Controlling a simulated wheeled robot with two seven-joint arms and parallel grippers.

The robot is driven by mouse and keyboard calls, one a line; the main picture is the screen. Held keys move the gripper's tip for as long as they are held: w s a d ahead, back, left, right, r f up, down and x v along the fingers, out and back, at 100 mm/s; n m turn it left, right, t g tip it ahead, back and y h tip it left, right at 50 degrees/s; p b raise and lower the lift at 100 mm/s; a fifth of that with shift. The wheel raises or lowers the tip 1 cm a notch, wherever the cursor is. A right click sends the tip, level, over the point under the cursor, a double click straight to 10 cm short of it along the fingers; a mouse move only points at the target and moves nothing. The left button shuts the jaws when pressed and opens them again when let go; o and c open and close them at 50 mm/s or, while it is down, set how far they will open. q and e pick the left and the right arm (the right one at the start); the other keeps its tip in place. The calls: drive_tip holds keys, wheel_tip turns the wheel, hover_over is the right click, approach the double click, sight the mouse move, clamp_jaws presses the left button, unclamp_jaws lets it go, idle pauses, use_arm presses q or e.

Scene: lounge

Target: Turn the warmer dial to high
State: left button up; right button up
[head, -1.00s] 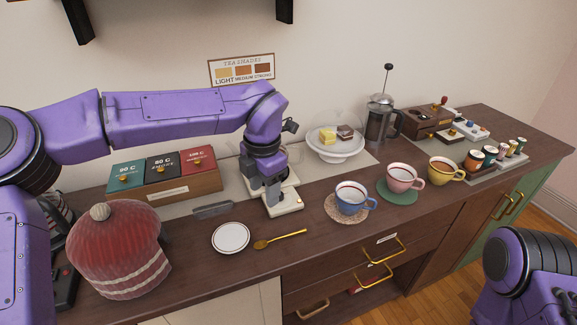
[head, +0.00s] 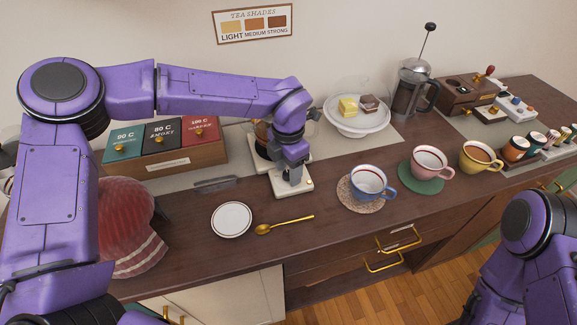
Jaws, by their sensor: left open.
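The warmer (head: 279,187) is a small cream-white unit on the counter at the middle, with a dark glass pot (head: 262,140) on its back part. My left gripper (head: 293,179) points down over the front of the warmer, its fingers at or just above the front plate. It is open. The dial is hidden behind the fingers, so I cannot tell its setting or whether the fingers touch it. My right arm shows at the lower right, but its gripper is out of the picture.
A tea box (head: 165,158) stands left of the warmer. A white saucer (head: 232,219) and a gold spoon (head: 284,225) lie in front. A blue cup (head: 369,183) is to the right, and a cake stand (head: 357,124) behind it. A red knitted cosy (head: 128,230) is at left.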

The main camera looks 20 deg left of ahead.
use_arm(q)
drive_tip(key=shift+w+f, duration=0.1)
drive_tip(key=shift+f, duration=0.05)
drive_tip(key=shift+s+r, duration=0.25)
drive_tip(key=shift+s, duration=0.2)
drive_tip(key=c, duration=0.4)
clamp_jaws()
drive_tip(key=shift+r+m+p, duration=0.1)
drive_tip(key=shift+m+p, duration=0.3)
drive_tip(key=shift+p, duration=0.3)
drive_tip(key=m+p, duration=0.6)
drive_tip(key=p, duration=0.2)
drive_tip(key=shift+m, duration=0.3)
drive_tip(key=shift+m+p, duration=1)
drive_tip(key=shift+m, duration=0.2)
drive_tip(key=shift+f+m+p, duration=0.25)
drive_tip(key=shift+m+p, duration=0.45)
drive_tip(key=shift+m, duration=0.4)
drive_tip(key=shift+s, duration=0.1)
